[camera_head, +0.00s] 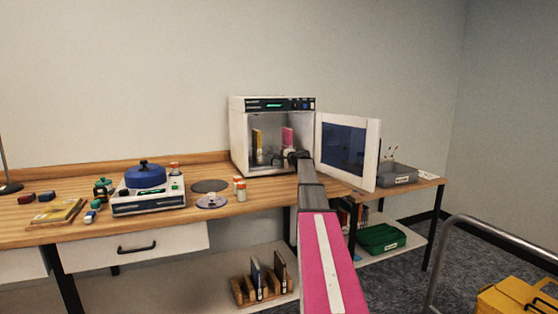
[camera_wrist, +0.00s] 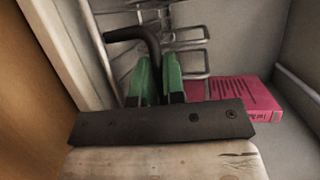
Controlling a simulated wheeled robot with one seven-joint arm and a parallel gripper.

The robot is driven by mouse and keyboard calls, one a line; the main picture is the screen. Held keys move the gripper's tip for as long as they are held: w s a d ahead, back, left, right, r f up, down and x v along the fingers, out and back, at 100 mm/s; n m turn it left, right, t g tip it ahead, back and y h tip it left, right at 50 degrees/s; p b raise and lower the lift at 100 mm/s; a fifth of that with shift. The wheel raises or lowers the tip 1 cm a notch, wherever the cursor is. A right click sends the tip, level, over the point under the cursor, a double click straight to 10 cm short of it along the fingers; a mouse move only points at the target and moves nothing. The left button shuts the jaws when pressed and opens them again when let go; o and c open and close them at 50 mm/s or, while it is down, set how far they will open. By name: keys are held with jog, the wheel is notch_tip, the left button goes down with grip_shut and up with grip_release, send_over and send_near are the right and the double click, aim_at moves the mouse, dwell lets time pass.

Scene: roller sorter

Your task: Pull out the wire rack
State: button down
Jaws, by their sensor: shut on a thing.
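The white cabinet (camera_head: 239,142) stands on the bench with its door (camera_head: 373,150) swung open to the right. My gripper (camera_head: 291,157) reaches its front opening. In the wrist view, my gripper's green fingers (camera_wrist: 158,75) are closed on a black bent bar (camera_wrist: 148,36), which looks like the handle of the wire rack. The metal wires of the rack (camera_wrist: 184,43) show behind the bar, inside the cabinet. Where the bar joins the wires is hidden. A pink book (camera_wrist: 243,96) lies to the right of the fingers; a yellow book (camera_head: 257,144) stands inside at the left.
A grey bin (camera_head: 397,174) sits behind the open door. A scale with a blue pot (camera_head: 146,177), a disc (camera_head: 212,201) and small bottles (camera_head: 240,188) are on the bench left of the cabinet. A metal rail (camera_head: 487,229) and a yellow case (camera_head: 515,297) are at lower right.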

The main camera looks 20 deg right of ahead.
jog(key=s, duration=2.1)
jog(key=shift+s+d, duration=0.15)
jog(key=shift+d, duration=0.2)
jog(key=c, duration=1.2)
grip_release()
jog(key=shift+c, duration=0.2)
jog(key=v, duration=1)
jog(key=shift+s+d, duration=0.15)
jog(key=shift+s, duration=0.25)
jog(key=shift+r, duration=0.1)
